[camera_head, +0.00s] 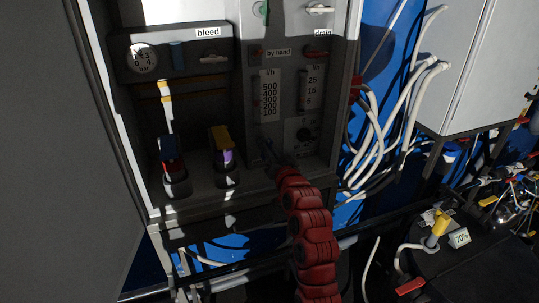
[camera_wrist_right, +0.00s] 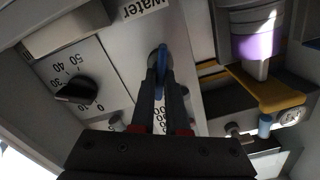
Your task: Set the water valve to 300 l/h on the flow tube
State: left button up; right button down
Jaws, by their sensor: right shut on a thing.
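The flow tube (camera_head: 268,96) stands in the cabinet's middle panel, with an l/h scale marked 100 to 500. I cannot make out a float in it. Below it is the small blue handle of the water valve (camera_head: 266,147). In the right wrist view the blue handle (camera_wrist_right: 162,59) shows upright near the "Water" label (camera_wrist_right: 141,8). My right gripper (camera_wrist_right: 162,85) is shut on this handle, with its fingers on either side. In the head view its fingertips (camera_head: 271,158) are small and dark at the valve. My left gripper is not in view.
A second, narrower flow tube (camera_head: 312,88) and a black dial knob (camera_head: 303,135) are to the right. A purple and yellow fitting (camera_head: 222,148) and a red and blue one (camera_head: 171,158) stand to the left. White hoses (camera_head: 383,125) hang beside the cabinet.

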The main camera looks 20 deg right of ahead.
jog(key=c, duration=0.9)
grip_release()
jog(key=shift+f, duration=0.1)
jog(key=shift+s, duration=0.1)
jog(key=s+p, duration=0.2)
jog(key=s, duration=0.3)
jog(key=s+p, duration=0.2)
jog(key=s, duration=0.4)
jog(key=s+p, duration=0.2)
jog(key=s, duration=0.4)
jog(key=shift+s+d+p, duration=0.15)
jog(key=shift+d+p, duration=0.15)
jog(key=shift+p, duration=0.1)
